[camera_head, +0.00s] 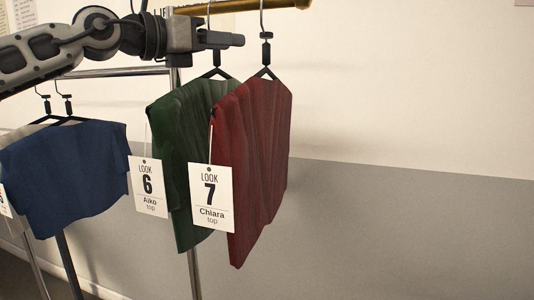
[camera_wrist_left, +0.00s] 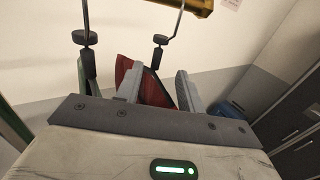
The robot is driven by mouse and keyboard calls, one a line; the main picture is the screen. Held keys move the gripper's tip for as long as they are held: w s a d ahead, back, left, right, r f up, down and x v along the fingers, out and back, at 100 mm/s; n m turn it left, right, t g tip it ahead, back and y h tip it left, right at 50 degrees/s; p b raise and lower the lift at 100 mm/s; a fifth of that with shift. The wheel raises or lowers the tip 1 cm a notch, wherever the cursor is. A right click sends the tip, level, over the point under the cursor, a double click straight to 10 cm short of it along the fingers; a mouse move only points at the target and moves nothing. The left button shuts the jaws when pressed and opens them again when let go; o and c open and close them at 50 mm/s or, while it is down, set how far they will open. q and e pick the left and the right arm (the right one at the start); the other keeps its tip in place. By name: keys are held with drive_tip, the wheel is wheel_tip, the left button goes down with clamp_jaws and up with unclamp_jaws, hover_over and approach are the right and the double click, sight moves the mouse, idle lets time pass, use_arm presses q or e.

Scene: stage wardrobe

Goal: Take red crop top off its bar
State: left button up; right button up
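The red crop top (camera_head: 252,150) hangs on a black hanger (camera_head: 266,58) from the brass bar (camera_head: 250,5), with a white tag reading "Look 7 Chiara top" (camera_head: 211,198). My left gripper (camera_head: 240,39) is just left of that hanger's neck, apparently apart from it, and crosses the green top's hanger hook. In the left wrist view its two fingers (camera_wrist_left: 164,88) are spread. The red top (camera_wrist_left: 153,90) shows between and beyond them, and its hanger neck (camera_wrist_left: 160,40) stands above the gap. My right gripper is not in view.
A green top (camera_head: 190,120) tagged "Look 6 Aiko" hangs close against the red one's left. A blue top (camera_head: 65,175) hangs further left. A chrome upright (camera_head: 194,270) stands below the green top. The space right of the red top is clear before the wall.

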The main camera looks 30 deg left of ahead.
sight(263, 47)
use_arm(q)
drive_tip(key=p+x, duration=0.1)
drive_tip(key=x, duration=0.3)
drive_tip(key=shift+w, duration=0.2)
drive_tip(key=shift+w+d+p, duration=0.15)
drive_tip(key=shift+w+p, duration=0.2)
drive_tip(key=shift+p, duration=0.1)
drive_tip(key=x, duration=0.1)
drive_tip(key=p+x, duration=0.1)
drive_tip(key=x, duration=0.1)
drive_tip(key=shift+f, duration=0.25)
drive_tip(key=shift+p+x, duration=0.45)
drive_tip(key=shift+x, duration=0.35)
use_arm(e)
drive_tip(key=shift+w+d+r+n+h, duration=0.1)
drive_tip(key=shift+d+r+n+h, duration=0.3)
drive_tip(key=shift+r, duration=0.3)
use_arm(q)
clamp_jaws()
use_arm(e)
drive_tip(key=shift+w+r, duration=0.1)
